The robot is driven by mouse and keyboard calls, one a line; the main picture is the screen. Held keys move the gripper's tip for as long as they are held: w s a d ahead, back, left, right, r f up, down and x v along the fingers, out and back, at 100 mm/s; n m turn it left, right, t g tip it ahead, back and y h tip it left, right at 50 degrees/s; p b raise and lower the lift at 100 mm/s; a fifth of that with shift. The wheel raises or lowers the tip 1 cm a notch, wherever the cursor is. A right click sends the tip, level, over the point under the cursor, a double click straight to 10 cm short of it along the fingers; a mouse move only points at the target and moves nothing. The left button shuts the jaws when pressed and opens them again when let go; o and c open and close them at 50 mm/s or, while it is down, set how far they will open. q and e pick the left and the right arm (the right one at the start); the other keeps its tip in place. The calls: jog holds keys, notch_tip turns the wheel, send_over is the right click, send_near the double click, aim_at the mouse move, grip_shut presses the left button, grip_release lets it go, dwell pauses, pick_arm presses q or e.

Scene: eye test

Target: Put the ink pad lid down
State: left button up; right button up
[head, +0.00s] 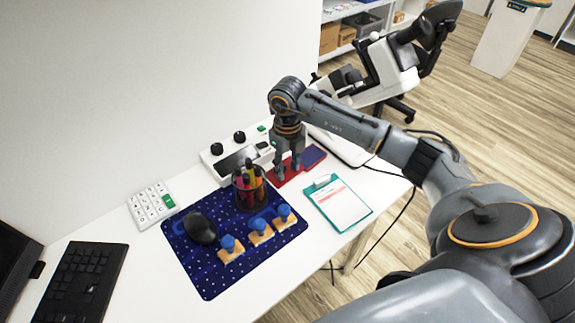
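A flat red piece (289,177) and a flat dark blue-purple piece (314,155) lie side by side near the back edge of the white desk. They look like the ink pad and its lid, but I cannot tell which is which. My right gripper (288,170) points down over the red piece. Its two fingers stand apart with a gap between them, tips at or just above the red surface. I see nothing clearly held, and contact is too small to tell. The gripper hides part of the red piece. My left gripper is out of view.
A black pen cup (249,193), a mouse (200,229) and three blue-handled stamps (260,231) stand on a dotted blue mat (210,277). A teal clipboard (338,203) lies right. A white device (221,162) stands behind. A calculator (151,205) and keyboard (81,283) lie left.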

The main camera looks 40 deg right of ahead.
aim_at(287, 175)
jog(key=shift+r, duration=0.25)
notch_tip(287, 175, up, 12)
jog(key=shift+r, duration=0.25)
dwell(0.6)
